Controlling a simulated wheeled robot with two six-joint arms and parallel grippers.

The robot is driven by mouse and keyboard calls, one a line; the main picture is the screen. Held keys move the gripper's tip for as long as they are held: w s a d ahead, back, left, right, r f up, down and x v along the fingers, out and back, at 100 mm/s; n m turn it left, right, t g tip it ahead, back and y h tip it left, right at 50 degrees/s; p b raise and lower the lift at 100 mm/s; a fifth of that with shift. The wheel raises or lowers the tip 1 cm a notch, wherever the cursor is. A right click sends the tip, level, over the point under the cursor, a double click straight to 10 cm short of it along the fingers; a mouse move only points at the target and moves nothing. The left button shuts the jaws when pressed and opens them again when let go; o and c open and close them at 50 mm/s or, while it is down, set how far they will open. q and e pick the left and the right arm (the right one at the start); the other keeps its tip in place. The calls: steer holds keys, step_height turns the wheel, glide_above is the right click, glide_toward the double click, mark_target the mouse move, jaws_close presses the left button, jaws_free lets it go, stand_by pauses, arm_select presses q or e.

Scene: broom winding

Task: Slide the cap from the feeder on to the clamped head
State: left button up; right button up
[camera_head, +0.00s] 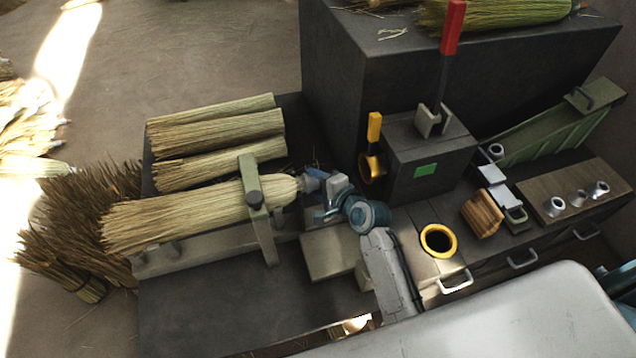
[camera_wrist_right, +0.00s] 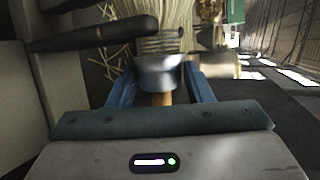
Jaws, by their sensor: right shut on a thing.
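The broom head (camera_head: 175,217) lies held under the clamp bar (camera_head: 255,205), its narrow neck pointing right. My right gripper (camera_head: 322,195) is at that neck, shut on a grey metal cap (camera_head: 309,184). In the right wrist view the cap (camera_wrist_right: 158,76) sits between the blue fingers (camera_wrist_right: 160,95). Its wide rim meets the wire-wound neck (camera_wrist_right: 160,45), in line with it; how far it is over the neck I cannot tell. A light-brown stub shows below the cap. The green feeder chute (camera_head: 545,130) stands at the right, with another cap (camera_head: 496,151) at its lower end. My left gripper is out of view.
Several straw bundles (camera_head: 215,132) lie behind the clamped head. A dark machine box (camera_head: 425,150) with a red-handled lever (camera_head: 450,40) stands right of my gripper. Loose caps (camera_head: 579,197) sit on a wooden board (camera_head: 540,185). A yellow-rimmed hole (camera_head: 438,240) and a wooden block (camera_head: 482,213) are nearer.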

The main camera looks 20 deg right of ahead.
stand_by(0.4)
steer(key=o, duration=1)
